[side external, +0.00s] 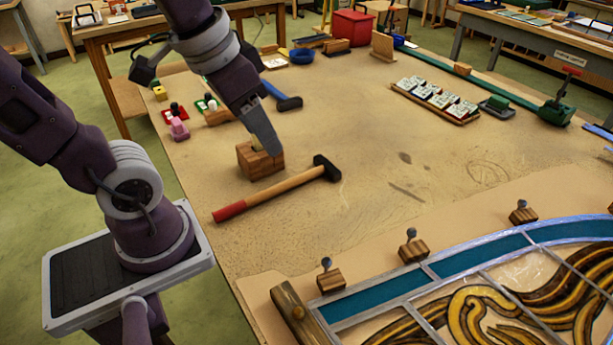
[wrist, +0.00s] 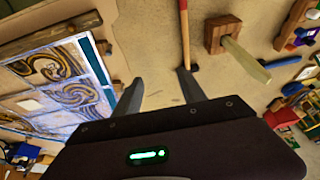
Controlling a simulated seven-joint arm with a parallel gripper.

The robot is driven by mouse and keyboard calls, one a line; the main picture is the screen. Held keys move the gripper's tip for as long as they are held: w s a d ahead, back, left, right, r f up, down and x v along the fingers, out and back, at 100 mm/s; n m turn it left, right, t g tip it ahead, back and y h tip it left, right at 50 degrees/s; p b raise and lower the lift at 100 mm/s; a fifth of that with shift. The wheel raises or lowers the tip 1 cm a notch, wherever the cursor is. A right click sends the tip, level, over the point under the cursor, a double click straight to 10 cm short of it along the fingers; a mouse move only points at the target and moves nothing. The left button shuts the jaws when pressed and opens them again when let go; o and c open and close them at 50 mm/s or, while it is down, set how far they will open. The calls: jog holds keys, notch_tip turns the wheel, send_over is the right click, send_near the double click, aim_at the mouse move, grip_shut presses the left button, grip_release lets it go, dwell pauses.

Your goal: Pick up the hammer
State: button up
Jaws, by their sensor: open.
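The hammer (side external: 285,187) lies flat on the table, with a wooden handle, a red grip end at the left and a black head at the right. My gripper (side external: 271,150) is above the table, behind the handle in the side view, and appears apart from the hammer. In the wrist view the jaws of my gripper (wrist: 160,91) are open with nothing between them. There the hammer's handle (wrist: 185,32) runs up from the right finger, which partly hides the black head.
A wooden block (side external: 256,163) stands just behind the hammer; a pale upright piece sticks out of it in the wrist view. A blue-handled hammer (side external: 284,100) lies farther back. The leaded panel (side external: 480,290) fills the front right. The table's middle is mostly clear.

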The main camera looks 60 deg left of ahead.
jog(key=w+a+f+g, duration=0.3)
jog(key=w+a+f, duration=0.2)
jog(key=w+f, duration=0.15)
jog(key=g, duration=0.1)
send_near(293, 180)
jog(key=shift+s+a+f, duration=0.1)
jog(key=shift+a+f, duration=0.25)
jog(key=shift+f, duration=0.25)
jog(key=shift+a+f, duration=0.35)
jog(key=shift+f, duration=0.3)
jog(key=f, duration=0.4)
jog(key=d+f, duration=0.1)
jog(key=f, duration=0.1)
jog(key=shift+w+f, duration=0.2)
jog(key=shift+f, duration=0.05)
jog(key=shift+c, duration=0.5)
grip_shut()
